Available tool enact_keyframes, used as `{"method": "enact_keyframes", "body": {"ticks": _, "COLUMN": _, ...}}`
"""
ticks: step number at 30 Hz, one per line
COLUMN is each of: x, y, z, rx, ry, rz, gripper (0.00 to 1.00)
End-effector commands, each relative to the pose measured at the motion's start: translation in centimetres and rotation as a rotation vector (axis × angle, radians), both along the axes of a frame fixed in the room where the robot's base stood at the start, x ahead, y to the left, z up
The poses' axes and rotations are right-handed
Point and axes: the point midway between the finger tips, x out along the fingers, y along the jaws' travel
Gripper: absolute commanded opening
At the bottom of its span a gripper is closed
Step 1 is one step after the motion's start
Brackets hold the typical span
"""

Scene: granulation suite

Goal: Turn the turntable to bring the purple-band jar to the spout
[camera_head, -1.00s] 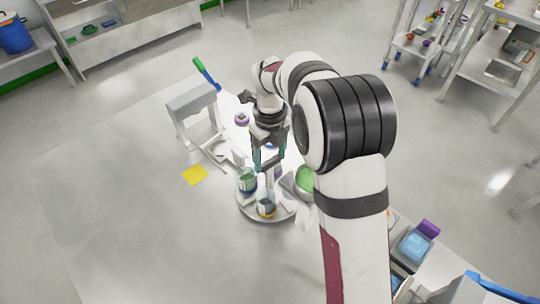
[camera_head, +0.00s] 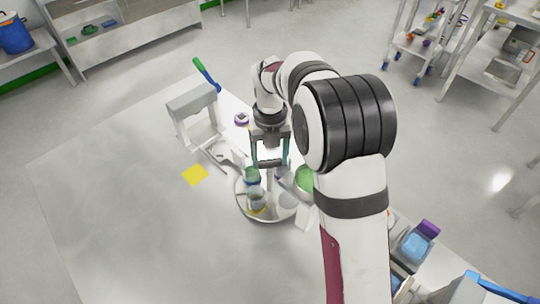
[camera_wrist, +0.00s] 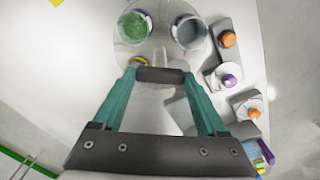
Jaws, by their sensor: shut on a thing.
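The round turntable (camera_head: 277,212) stands on the bench, partly behind my arm in the head view; its pale disc also shows in the wrist view (camera_wrist: 160,42). The wrist view shows the green-filled jar (camera_wrist: 133,27) and a jar with grey contents (camera_wrist: 188,31).
A pale stand (camera_head: 192,105) with a chute-like part (camera_head: 224,153) is left of the turntable; I cannot tell its spout. A yellow note (camera_head: 195,175) lies nearby. The bench's left front is clear.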

Motion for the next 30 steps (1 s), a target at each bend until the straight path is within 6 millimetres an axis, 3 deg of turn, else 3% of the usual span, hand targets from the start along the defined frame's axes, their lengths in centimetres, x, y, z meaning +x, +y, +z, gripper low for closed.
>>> {"method": "enact_keyframes", "body": {"ticks": 27, "x": 0.07, "y": 0.09, "z": 0.06, "rx": 0.001, "ry": -0.003, "rz": -0.086, "gripper": 0.00}}
{"method": "enact_keyframes", "body": {"ticks": 28, "x": 0.07, "y": 0.09, "z": 0.06, "rx": 0.001, "ry": -0.003, "rz": -0.086, "gripper": 0.77}}
{"method": "enact_keyframes", "body": {"ticks": 30, "x": 0.07, "y": 0.08, "z": 0.05, "rx": 0.001, "ry": -0.003, "rz": -0.086, "gripper": 0.89}}
